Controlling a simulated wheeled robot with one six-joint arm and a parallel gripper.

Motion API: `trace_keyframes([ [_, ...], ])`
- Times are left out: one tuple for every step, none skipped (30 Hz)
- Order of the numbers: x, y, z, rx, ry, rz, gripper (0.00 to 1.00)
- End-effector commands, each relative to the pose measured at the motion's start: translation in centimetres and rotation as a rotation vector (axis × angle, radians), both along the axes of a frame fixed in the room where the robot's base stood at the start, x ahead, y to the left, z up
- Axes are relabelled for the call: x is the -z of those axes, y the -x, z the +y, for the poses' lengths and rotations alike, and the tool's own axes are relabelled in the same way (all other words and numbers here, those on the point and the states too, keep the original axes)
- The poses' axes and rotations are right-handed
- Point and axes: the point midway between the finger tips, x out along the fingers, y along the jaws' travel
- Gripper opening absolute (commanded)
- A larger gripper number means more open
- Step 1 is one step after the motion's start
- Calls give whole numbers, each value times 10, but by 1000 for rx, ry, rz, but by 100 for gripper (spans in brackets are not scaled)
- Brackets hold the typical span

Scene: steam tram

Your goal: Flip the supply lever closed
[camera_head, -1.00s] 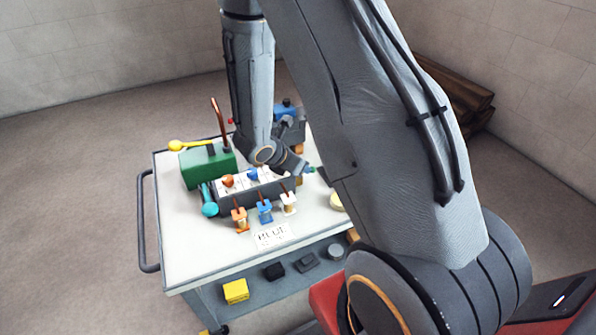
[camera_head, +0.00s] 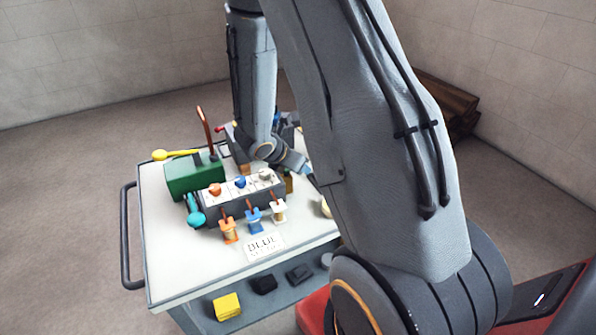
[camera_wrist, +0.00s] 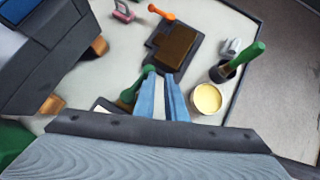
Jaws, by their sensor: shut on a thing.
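My gripper (camera_wrist: 163,85) shows in the wrist view as two blue fingers close together. A green lever (camera_wrist: 128,97) with a round end lies against the left fingertip, and the fingers look shut at its knob; the contact itself is partly hidden. No label marks it as the supply lever. In the head view my gripper is beyond the right end of the grey valve block (camera_head: 243,203), mostly hidden behind my arm. That block carries orange (camera_head: 215,190), blue (camera_head: 240,182) and white knobs (camera_head: 265,174).
A dark tray with a brown block (camera_wrist: 175,47), a cream round tin (camera_wrist: 207,97) and a green-handled tool in a cup (camera_wrist: 240,60) are close by. A card reads BLUE (camera_head: 263,245).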

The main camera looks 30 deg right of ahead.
Motion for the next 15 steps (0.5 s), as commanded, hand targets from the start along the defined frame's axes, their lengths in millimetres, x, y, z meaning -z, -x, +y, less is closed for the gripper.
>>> trace_keyframes([
  [2, 4, -7, 15, 6, 5, 0],
  [2, 4, -7, 17, 6, 5, 0],
  [2, 4, -9, 18, 6, 5, 0],
  [2, 4, -9, 19, 6, 6, 0],
  [2, 4, -10, 19, 7, 6, 0],
  [2, 3, -10, 18, 6, 5, 0],
  [2, 2, -10, 16, 6, 6, 0],
  [2, 1, -9, 14, 6, 5, 0],
  [1, 0, -7, 9, 6, 5, 0],
  [1, -1, -6, 8, 6, 5, 0],
  [1, -1, -6, 6, 5, 4, 0],
  [1, -2, -5, 5, 5, 4, 0],
  [1, -2, -5, 3, 4, 4, 0],
  [1, -3, -5, 3, 4, 3, 0],
  [1, -3, -4, 2, 4, 4, 0],
])
